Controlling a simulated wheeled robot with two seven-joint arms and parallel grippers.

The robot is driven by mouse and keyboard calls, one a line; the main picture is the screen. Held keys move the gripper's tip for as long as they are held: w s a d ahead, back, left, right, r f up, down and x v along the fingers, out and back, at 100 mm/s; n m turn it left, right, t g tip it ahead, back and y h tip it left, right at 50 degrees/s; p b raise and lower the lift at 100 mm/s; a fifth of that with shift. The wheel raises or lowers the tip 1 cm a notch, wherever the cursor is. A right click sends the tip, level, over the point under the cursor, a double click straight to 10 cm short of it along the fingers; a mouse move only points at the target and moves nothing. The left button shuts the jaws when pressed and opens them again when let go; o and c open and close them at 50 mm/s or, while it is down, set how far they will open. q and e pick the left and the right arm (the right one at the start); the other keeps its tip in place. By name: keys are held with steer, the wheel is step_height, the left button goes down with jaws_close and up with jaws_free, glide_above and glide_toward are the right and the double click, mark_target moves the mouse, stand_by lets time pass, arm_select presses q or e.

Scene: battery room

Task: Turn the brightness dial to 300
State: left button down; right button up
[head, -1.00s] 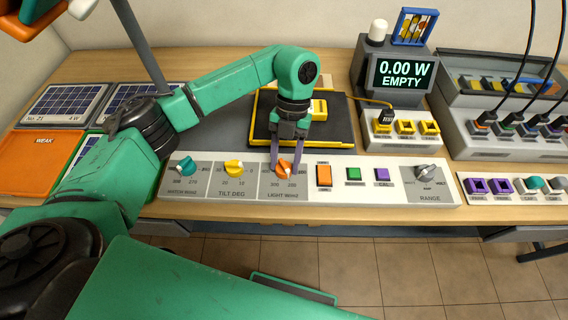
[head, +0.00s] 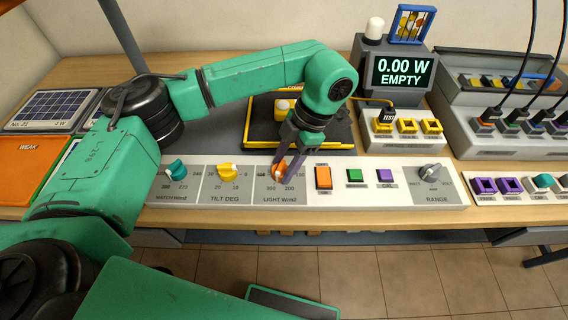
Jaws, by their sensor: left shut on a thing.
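The orange brightness dial (head: 278,172), on the panel marked LIGHT W/m2, sits on the long control strip (head: 408,195) at the front of the bench. Numbers 300 and 200 are printed below it. My left gripper (head: 283,169) reaches down from behind and is shut on the orange dial, its purple fingers on either side. The fingers partly cover the dial, so its exact pointing cannot be read. My right gripper is not in view.
A teal dial (head: 176,169) and a yellow dial (head: 227,172) stand left of it. An orange switch (head: 323,178), green button (head: 354,176) and purple button (head: 385,176) sit close on the right. The display (head: 403,74) reads 0.00 W, EMPTY.

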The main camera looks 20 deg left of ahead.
arm_select(q)
steer(key=shift+m+t, duration=0.3)
steer(key=shift+m, duration=0.5)
steer(key=shift+s, duration=0.1)
steer(key=shift+c, duration=1.6)
jaws_free()
steer(key=p+v, duration=0.1)
steer(key=v, duration=1.3)
steer(key=shift+d+r+p, duration=0.15)
steer(key=shift+d+p, duration=0.15)
steer(key=shift+p, duration=0.05)
